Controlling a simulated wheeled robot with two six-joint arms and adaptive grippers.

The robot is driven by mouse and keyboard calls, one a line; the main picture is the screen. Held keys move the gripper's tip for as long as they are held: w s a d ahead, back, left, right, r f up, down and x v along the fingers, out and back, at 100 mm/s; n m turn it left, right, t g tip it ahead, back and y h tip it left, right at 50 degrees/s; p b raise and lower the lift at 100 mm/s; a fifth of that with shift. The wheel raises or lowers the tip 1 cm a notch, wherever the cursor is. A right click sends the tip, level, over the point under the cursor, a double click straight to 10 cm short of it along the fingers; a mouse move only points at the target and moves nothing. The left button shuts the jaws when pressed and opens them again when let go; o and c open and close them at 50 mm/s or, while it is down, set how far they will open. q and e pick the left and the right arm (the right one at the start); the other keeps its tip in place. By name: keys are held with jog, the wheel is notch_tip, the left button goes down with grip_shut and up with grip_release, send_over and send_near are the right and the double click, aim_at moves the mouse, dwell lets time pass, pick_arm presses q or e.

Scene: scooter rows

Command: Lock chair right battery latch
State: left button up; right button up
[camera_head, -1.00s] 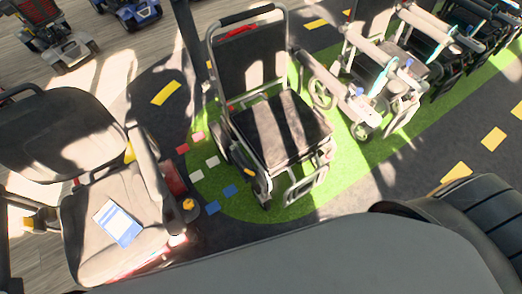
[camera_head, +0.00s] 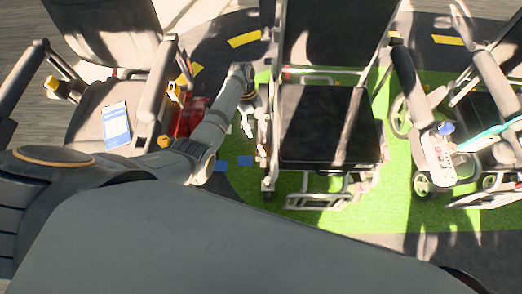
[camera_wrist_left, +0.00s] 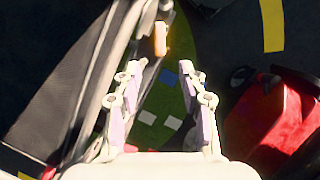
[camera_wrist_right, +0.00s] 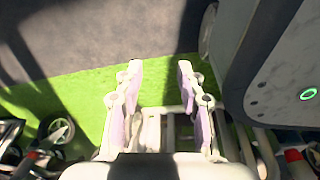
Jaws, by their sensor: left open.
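A black folding wheelchair (camera_head: 330,125) with a pale metal frame stands on the green floor patch. In the left wrist view, a small orange piece (camera_wrist_left: 160,38), likely the battery latch, sits on the pale frame rail. It lies just beyond my left fingertips, apart from them; I cannot tell whether it is locked. My left gripper (camera_head: 250,125) is beside the chair's left side in the picture, and its open, empty fingers show in the left wrist view (camera_wrist_left: 160,75). My right gripper (camera_wrist_right: 160,75) is open and empty, with pale bars behind its fingers.
A grey scooter seat (camera_head: 85,115) with a blue and white card (camera_head: 116,125) stands at left. A red scooter body (camera_head: 190,117) is close to my left arm; it shows in the left wrist view too (camera_wrist_left: 275,120). Another chair with a control panel (camera_head: 437,150) is at right.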

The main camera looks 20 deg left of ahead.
aim_at(261, 149)
pick_arm(q)
jog(key=b+x, duration=0.2)
jog(key=x, duration=0.7)
jog(key=shift+b, duration=0.35)
jog(key=shift+s+d+f, duration=0.2)
jog(key=shift+d+f, duration=0.05)
jog(key=shift+f, duration=0.25)
pick_arm(e)
jog(key=w, duration=0.5)
jog(key=shift+w+a+r, duration=0.15)
jog(key=shift+w+r, duration=0.1)
pick_arm(q)
grip_shut()
